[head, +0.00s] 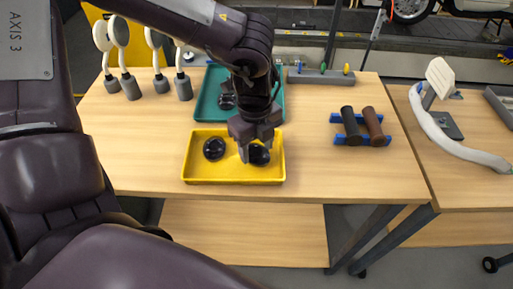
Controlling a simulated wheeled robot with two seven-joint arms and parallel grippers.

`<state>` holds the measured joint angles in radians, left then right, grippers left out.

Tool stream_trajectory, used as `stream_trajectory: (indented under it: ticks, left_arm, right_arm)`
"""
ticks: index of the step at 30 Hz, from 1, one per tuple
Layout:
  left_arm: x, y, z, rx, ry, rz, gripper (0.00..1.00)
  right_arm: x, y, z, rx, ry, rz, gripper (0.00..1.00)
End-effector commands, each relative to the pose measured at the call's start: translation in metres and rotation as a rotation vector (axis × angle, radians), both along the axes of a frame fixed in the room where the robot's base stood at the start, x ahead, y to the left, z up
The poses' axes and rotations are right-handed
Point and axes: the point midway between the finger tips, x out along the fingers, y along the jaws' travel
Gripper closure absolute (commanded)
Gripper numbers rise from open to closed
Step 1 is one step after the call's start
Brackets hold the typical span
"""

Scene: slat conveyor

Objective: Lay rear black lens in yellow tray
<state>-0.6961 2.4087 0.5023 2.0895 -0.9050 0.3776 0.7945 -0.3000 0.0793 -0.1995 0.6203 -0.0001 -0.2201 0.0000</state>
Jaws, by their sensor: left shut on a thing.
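The yellow tray (200,170) sits near the front edge of the wooden table. One black lens (214,148) lies in its left part. My left gripper (254,155) points down over the tray's right part. It is shut on a second black lens (260,156), which is at or just above the tray floor; I cannot tell whether it touches. Behind the yellow tray is a teal tray (207,106) with black lenses (227,101) in it, partly hidden by my left arm. My right gripper is not in view.
Several round mirrors on stands (130,85) stand at the back left. A blue rack (348,117) with a black and a brown roller lies to the right. A grey strip (320,77) with coloured pegs is at the back. The table is clear left of the yellow tray.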

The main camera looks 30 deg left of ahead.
Motion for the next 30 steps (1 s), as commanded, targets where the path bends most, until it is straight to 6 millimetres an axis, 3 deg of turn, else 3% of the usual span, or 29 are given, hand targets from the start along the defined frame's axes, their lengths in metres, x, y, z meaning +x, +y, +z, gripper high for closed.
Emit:
stream_trajectory:
  ticks: [3,10,11,15,25,30]
  left_arm:
    - [0.000,0.000,-0.013,0.000,0.001,0.000,0.67]
    - [0.000,0.000,-0.016,0.000,0.000,0.000,0.70]
    - [0.000,0.000,-0.016,0.000,0.001,0.000,0.44]
    - [0.000,0.000,-0.016,0.000,0.001,0.000,0.26]
    - [0.000,0.000,-0.013,-0.001,-0.002,-0.001,0.25]
    - [0.002,0.001,0.008,-0.001,-0.006,-0.001,0.25]
  right_arm:
    - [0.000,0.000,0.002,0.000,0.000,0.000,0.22]
    - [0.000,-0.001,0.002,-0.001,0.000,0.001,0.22]
    - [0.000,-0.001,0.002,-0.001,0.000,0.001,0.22]
    - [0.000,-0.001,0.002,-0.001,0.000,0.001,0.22]
    - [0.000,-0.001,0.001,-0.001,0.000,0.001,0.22]
    - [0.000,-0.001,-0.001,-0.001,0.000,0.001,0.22]
